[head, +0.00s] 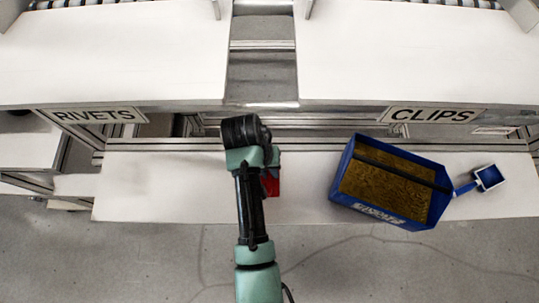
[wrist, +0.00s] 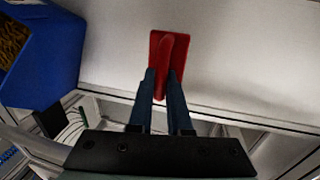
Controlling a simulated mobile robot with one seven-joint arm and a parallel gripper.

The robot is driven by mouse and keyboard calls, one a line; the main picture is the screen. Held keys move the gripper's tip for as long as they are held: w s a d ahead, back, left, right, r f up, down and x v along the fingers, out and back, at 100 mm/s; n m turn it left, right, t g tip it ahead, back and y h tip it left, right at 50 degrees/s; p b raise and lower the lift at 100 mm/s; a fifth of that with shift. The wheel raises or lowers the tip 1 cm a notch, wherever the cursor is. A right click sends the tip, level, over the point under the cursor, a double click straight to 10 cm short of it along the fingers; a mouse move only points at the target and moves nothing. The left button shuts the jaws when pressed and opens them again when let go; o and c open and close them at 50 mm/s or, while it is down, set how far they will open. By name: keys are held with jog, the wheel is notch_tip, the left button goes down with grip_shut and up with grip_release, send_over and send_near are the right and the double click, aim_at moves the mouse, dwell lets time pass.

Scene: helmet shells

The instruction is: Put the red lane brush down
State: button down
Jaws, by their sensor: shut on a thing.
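The red lane brush (wrist: 172,48) shows in the wrist view as a flat red plate with a raised red grip. My gripper (wrist: 164,78) is shut on that grip, one dark finger on each side. In the head view the brush (head: 271,183) shows only in part, as a red patch beside my arm over the white lower shelf (head: 160,185). My arm hides the gripper there. I cannot tell whether the brush touches the shelf or is held just above it.
A blue bin (head: 431,207) with brown-gold contents and a dark bar stands on the shelf's right. A small blue-and-white piece (head: 488,177) juts out beside it. Signs RIVETS (head: 94,115) and CLIPS (head: 433,115) mark the upper shelves. The lower shelf's left is clear.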

aim_at(270, 177)
jog(key=shift+f, duration=1.7)
jog(key=shift+f, duration=0.1)
jog(key=c, duration=0.9)
grip_release()
jog(key=shift+o, duration=0.2)
notch_tip(270, 177, up, 12)
jog(key=a, duration=0.2)
jog(key=shift+a+p, duration=0.2)
jog(key=shift+p, duration=0.15)
